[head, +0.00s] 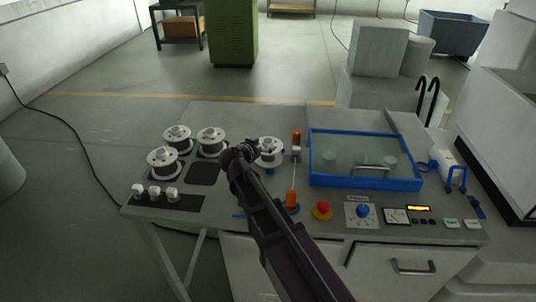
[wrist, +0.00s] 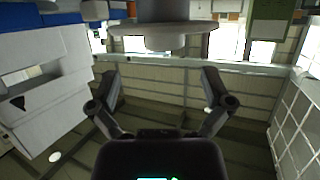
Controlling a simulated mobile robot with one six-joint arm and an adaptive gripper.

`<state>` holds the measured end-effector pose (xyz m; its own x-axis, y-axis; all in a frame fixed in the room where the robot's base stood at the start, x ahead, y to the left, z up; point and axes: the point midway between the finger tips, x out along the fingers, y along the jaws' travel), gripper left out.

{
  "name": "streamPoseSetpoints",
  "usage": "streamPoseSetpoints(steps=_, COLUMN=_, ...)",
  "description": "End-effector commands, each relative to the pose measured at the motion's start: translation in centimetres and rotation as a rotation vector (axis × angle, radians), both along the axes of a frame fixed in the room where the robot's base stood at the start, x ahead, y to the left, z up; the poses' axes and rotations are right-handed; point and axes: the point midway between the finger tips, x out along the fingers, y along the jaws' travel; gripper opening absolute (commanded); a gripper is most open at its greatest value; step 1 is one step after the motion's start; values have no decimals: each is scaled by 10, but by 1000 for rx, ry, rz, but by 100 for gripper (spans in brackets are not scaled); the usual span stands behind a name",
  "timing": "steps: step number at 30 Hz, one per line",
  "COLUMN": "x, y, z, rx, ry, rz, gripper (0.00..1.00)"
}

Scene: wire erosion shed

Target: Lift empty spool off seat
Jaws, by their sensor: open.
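A pale spool (head: 270,146) sits on the bench near its middle, partly hidden by my gripper (head: 240,157); its seat is mostly hidden. My gripper is just left of this spool in the head view. In the wrist view my gripper (wrist: 161,80) has its two fingers spread with nothing between them. A pale round flange with a short hub (wrist: 165,37) shows just beyond the fingertips, apart from them.
Three spools (head: 177,137) stand on the bench's left, beside a dark square pad (head: 203,173). Small white knobs (head: 155,192) are at front left. An orange-ended post (head: 296,150) and a blue-framed glass cover (head: 365,183) lie right. A red button (head: 322,209) is in front.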

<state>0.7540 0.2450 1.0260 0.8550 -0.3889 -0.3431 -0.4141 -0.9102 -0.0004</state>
Motion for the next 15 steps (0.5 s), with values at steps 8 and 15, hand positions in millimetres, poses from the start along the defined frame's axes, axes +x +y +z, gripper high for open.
streamPoseSetpoints(steps=8, x=2, y=-1, z=-1, rx=0, ry=0, rz=0, gripper=100)
streamPoseSetpoints(steps=15, x=6, y=-2, z=-3, rx=0, ry=0, rz=0, gripper=100)
